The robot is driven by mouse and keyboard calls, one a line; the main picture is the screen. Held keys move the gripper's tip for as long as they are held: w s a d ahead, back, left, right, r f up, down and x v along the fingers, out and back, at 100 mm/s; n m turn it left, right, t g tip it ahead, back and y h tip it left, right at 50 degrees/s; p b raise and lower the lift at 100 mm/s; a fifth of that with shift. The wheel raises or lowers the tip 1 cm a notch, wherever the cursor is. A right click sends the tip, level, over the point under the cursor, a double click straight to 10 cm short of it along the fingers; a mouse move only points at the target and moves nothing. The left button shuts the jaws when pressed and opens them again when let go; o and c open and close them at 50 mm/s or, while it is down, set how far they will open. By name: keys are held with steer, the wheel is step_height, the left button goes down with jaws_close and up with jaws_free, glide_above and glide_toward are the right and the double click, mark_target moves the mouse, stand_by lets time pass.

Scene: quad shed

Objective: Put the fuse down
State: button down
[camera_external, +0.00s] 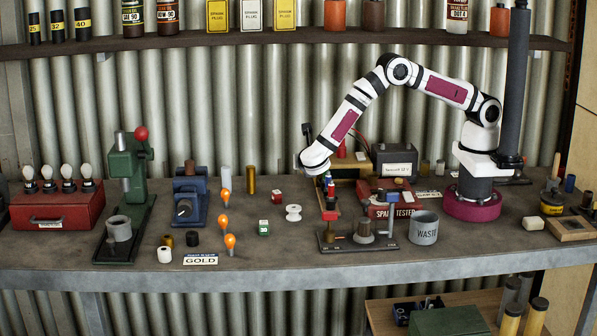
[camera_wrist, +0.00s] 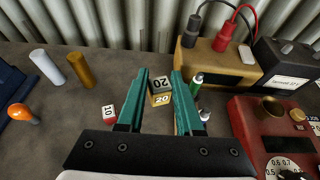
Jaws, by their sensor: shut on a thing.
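The fuse is a small yellow cube marked 20 (camera_wrist: 160,93), seen between the teal fingers of my gripper (camera_wrist: 160,78) in the wrist view. My gripper is shut on it. It looks larger than the cube marked 10 on the bench, so it appears to be held up nearer the camera. In the external view my gripper (camera_external: 329,184) hangs over the middle of the bench, left of the red spark tester (camera_external: 393,211). The fuse cannot be clearly made out there.
A stand with posts (camera_external: 340,246) and a waste cup (camera_external: 423,228) are in front. Orange bulbs (camera_external: 230,241) are further left.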

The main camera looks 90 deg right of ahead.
mark_target(306, 202)
step_height(306, 202, down, 8)
steer(key=shift+f, duration=0.15)
steer(key=c, duration=0.8)
jaws_free()
steer(key=shift+c, duration=0.2)
steer(key=v, duration=1.2)
